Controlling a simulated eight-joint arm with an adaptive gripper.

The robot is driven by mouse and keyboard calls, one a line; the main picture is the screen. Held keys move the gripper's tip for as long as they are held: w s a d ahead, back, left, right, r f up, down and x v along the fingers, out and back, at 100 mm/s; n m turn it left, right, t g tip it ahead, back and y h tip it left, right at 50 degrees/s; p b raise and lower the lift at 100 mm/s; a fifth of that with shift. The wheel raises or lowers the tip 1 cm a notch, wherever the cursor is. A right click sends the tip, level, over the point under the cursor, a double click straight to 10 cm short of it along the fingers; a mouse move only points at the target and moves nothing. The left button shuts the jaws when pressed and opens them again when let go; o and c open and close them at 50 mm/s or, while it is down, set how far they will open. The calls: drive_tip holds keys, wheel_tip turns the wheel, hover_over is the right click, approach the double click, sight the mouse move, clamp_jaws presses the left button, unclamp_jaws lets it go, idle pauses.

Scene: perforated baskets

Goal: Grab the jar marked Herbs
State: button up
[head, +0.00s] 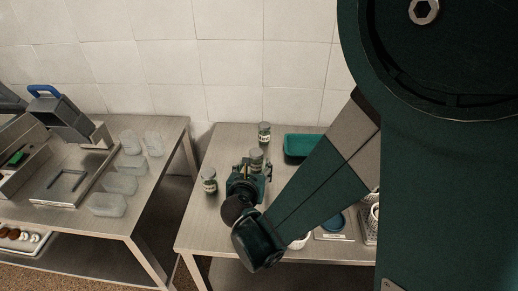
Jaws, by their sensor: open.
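Three small jars with grey lids and pale labels stand on the right-hand metal table in the head view. One is the back jar (264,133), one is the middle jar (256,157), and one is the left jar (209,182). The lettering is too small to read, so I cannot tell which jar is marked Herbs. My gripper (255,168) is open, right at the middle jar, and hides its lower part. I cannot tell whether the jar stands between the fingers or just beyond them. The back and left jars are clear of the gripper.
A green tray (299,148) stands right of the jars, partly behind my arm. Clear containers (108,205) stand on the separate left table (153,200).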

sight(255, 163)
drive_tip(key=shift+x, duration=0.8)
drive_tip(key=shift+b+x, duration=0.9)
drive_tip(key=shift+x, duration=1.7)
drive_tip(key=shift+r, duration=0.1)
drive_tip(key=shift+c, duration=0.5)
drive_tip(key=c, duration=1)
